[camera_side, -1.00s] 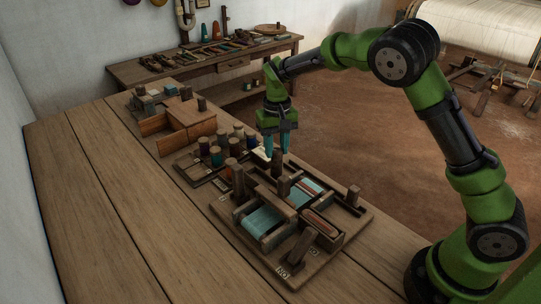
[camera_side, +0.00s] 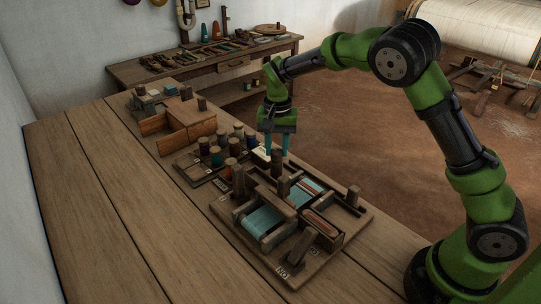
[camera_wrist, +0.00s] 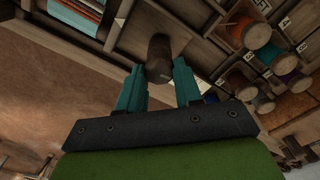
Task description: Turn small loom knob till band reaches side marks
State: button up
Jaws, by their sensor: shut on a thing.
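The small loom (camera_side: 290,262) is a wooden frame on the near part of the table. Its teal band (camera_side: 262,221) lies over rollers, and a striped part of the band shows at the top left in the wrist view (camera_wrist: 76,14). The knob (camera_wrist: 158,58) is a dark brown round peg at the loom's far end; it also shows in the side view (camera_side: 277,159). My gripper (camera_side: 277,150) points down with its teal fingers on either side of the knob, shut on it. I cannot make out the side marks clearly.
Several thread spools (camera_side: 216,156) stand in a tray beside the loom. A wooden box (camera_side: 188,122) is farther back. The table's left part is clear.

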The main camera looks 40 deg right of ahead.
aim_at(277, 150)
jog(key=o, duration=1)
jog(key=shift+o, duration=0.2)
notch_tip(277, 150, up, 17)
